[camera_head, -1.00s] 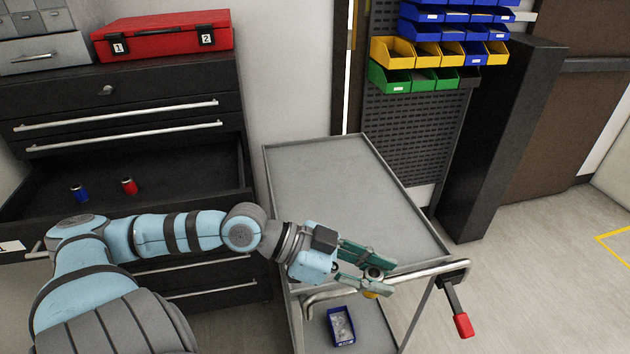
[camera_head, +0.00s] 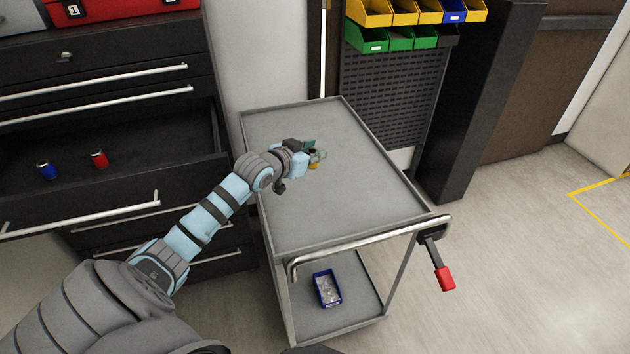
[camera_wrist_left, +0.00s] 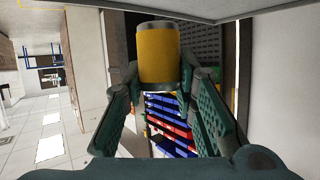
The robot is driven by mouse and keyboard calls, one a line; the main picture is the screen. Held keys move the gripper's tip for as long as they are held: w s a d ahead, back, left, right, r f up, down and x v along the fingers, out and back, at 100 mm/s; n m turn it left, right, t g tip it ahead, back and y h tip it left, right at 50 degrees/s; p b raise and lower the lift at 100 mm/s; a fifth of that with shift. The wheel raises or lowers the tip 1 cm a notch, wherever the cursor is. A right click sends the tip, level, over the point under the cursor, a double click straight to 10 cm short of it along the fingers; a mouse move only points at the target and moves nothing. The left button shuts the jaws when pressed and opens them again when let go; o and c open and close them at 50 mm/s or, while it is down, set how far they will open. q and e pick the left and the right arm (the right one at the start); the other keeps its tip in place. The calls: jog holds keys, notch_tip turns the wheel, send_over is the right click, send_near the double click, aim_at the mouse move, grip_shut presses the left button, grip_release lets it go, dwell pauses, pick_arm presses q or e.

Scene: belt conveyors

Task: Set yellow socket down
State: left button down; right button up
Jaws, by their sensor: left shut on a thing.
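The yellow socket (camera_wrist_left: 158,55) is a short cylinder with metal ends. It sits between the fingertips of my left gripper (camera_wrist_left: 157,85) in the left wrist view. In the head view my left gripper (camera_head: 317,155) is over the grey top of the cart (camera_head: 350,205), in its left half, and a bit of the yellow socket (camera_head: 314,166) shows under the fingers. I cannot tell whether the socket touches the cart top. My right gripper is not in view.
A blue socket (camera_head: 47,171) and a red socket (camera_head: 98,159) stand in the open drawer (camera_head: 140,135) on the left. The cart top is otherwise bare, with a raised rim and handle (camera_head: 370,238). A blue bin (camera_head: 327,288) is on its lower shelf.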

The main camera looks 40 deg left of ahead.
pick_arm(q)
notch_tip(320, 180, down, 14)
jog(key=b, duration=0.3)
jog(key=shift+b, duration=0.35)
jog(key=shift+r, duration=0.15)
jog(key=c, duration=1.7)
grip_release()
jog(key=shift+f, duration=0.2)
jog(key=o, duration=0.4)
jog(key=shift+r, duration=0.15)
